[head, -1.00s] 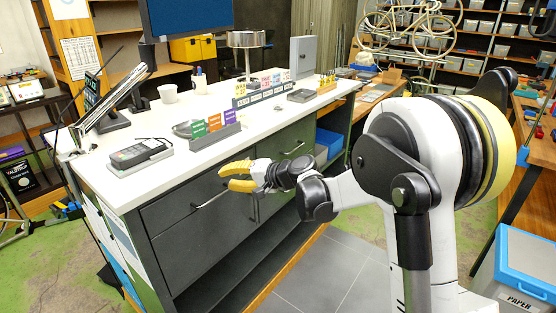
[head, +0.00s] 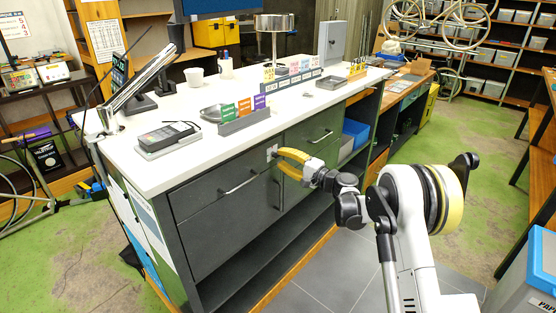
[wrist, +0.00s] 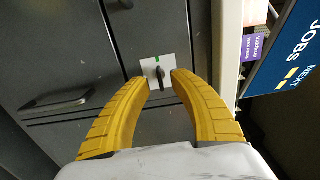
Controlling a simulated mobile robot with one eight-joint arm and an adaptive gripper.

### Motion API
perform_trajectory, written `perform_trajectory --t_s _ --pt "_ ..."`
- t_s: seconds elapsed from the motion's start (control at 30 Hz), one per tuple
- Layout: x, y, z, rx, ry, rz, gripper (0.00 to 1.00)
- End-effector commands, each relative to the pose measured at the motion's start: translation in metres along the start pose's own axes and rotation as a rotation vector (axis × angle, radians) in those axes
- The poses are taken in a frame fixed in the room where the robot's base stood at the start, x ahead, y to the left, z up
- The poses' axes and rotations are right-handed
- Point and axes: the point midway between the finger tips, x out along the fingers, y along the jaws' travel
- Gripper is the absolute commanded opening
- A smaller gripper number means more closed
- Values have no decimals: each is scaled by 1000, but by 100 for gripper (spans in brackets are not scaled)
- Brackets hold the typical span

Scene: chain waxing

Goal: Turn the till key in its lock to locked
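The till lock (wrist: 157,68) is a pale square plate with a dark key (wrist: 160,77) in it and a green mark at its edge, on the dark grey counter front. In the head view the lock plate (head: 271,152) shows just beyond my fingers. My gripper (wrist: 160,78) has yellow ribbed fingers, spread apart, one on each side of the key. The head view shows my gripper (head: 279,162) close to the counter front, just below the worktop. I cannot tell whether the fingertips touch the plate or how deep they reach around the key.
A drawer handle (head: 240,184) sticks out left of the lock, and another handle (head: 321,136) is to its right. The white worktop (head: 180,170) overhangs above. A card terminal (head: 167,135) and a dark rack (head: 244,122) stand near its edge. The floor in front is clear.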

Motion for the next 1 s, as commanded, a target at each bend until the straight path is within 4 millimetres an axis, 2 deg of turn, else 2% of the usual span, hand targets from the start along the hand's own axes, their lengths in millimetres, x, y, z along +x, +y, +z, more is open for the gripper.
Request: perform_trajectory --t_s 0.1,0.2,0.53,0.6,0.63,1.0 --pt "16 2 0 0 0 0 27" --pt "24 1 0 0 0 0 27" --pt "27 0 0 0 1 0 26" --pt "27 0 0 0 1 0 5" --pt "27 0 0 0 1 0 0" --pt "27 0 0 8 1 0 0"
